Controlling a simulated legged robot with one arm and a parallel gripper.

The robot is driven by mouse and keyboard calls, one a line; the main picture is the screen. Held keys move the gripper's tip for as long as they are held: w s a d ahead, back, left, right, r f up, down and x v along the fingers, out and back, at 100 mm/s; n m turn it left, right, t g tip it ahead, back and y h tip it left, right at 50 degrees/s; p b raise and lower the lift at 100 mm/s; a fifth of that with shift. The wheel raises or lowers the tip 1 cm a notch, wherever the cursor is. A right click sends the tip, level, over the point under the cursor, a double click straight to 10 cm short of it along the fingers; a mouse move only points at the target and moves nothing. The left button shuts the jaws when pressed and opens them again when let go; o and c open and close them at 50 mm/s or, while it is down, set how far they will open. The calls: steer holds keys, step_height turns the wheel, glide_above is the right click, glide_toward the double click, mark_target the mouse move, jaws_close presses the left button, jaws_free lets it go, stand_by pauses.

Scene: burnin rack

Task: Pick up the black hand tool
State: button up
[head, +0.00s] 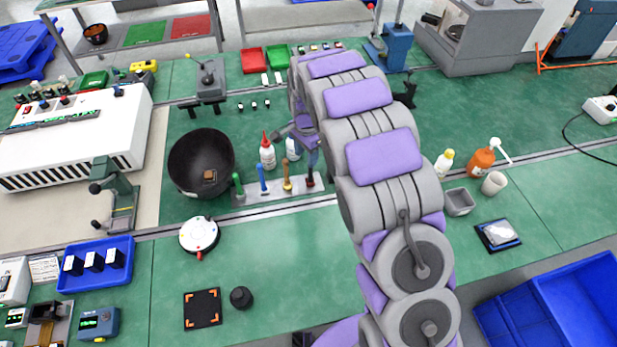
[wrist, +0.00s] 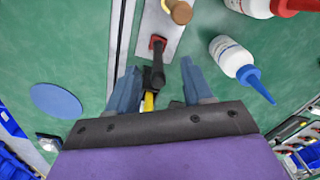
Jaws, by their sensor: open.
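The black hand tool (head: 310,178) stands at the right end of the light holder plate (head: 275,196) in the head view. In the wrist view the black hand tool (wrist: 157,65) shows as a dark handle with a red collar at its base on the plate (wrist: 168,22). My gripper (wrist: 159,68) is open, with one blue-grey finger on each side of the handle. I cannot tell whether either finger touches it. In the head view my gripper (head: 309,158) is just above the tool, partly hidden behind my arm. A yellow part (wrist: 149,101) shows between the fingers, close to the palm.
Green (head: 237,184), blue (head: 262,178) and orange-brown (head: 287,177) handled tools stand left along the plate. A red-capped bottle (head: 267,154) and a blue-capped bottle (wrist: 234,58) are close by. A black bowl (head: 201,160) is at the left.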

steer(key=b, duration=0.2)
glide_above(310, 178)
steer(key=f, duration=0.3)
steer(key=w+f, duration=0.1)
steer(key=f, duration=0.1)
steer(key=shift+d, duration=0.1)
steer(key=shift+a, duration=0.2)
steer(key=shift+c, duration=0.8)
steer(key=shift+d, duration=0.1)
jaws_close()
